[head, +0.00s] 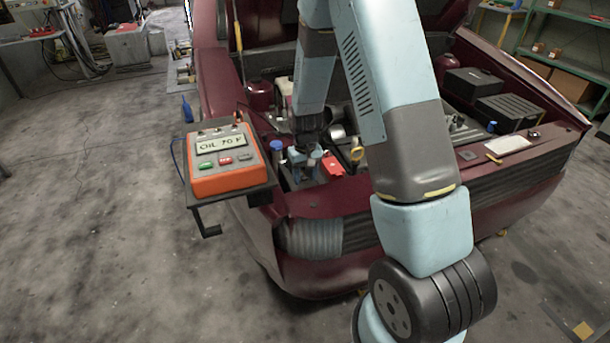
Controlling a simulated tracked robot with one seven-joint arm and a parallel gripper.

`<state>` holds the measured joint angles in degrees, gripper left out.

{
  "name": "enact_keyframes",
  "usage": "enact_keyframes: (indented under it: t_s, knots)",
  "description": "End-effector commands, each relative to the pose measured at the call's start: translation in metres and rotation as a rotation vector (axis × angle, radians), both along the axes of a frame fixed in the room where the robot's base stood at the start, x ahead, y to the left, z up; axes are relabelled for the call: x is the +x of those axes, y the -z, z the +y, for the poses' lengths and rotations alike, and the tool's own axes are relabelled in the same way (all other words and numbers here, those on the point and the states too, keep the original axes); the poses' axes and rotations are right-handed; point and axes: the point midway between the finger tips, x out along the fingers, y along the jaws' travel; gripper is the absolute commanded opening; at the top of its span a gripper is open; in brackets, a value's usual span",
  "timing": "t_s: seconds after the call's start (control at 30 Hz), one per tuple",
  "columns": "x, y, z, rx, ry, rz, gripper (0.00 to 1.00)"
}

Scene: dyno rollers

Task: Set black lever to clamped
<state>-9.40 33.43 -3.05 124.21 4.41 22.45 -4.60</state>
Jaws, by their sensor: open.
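A black lever-like handle (207,223) shows under the left front of the dark tray. It hangs down and bends to the right at its lower end. I cannot tell for certain that it is the task's black lever, nor whether it is clamped. The dark tray (236,193) carries an orange tester (221,160) reading "OIL 70 F". My gripper (306,158) is open, pointing down over the front of the engine bay, to the right of the tray and apart from the handle. Its fingertips are small and partly merge with the parts behind.
A dark red car (330,240) with its hood up fills the middle. A blue cap (277,146), a red part (332,166) and a yellow loop (357,154) sit close to my gripper. Grey floor (100,220) left of the tray is clear. Green shelves (560,58) stand back right.

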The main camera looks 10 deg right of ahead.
Motion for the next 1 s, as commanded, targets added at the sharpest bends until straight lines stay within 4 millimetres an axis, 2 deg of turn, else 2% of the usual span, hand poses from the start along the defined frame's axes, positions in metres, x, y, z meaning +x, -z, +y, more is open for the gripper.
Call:
enact_keyframes:
  t_s: [0.17, 0.67, 1.0]
  knots:
    - [0.0, -0.0001, 0.0, 0.0, 0.0, 0.0, 0.49]
    - [0.0, -0.0002, 0.0001, 0.0, 0.0, 0.0, 0.01]
    - [-0.0026, 0.002, -0.0004, 0.007, 0.0, -0.046, 0.0]
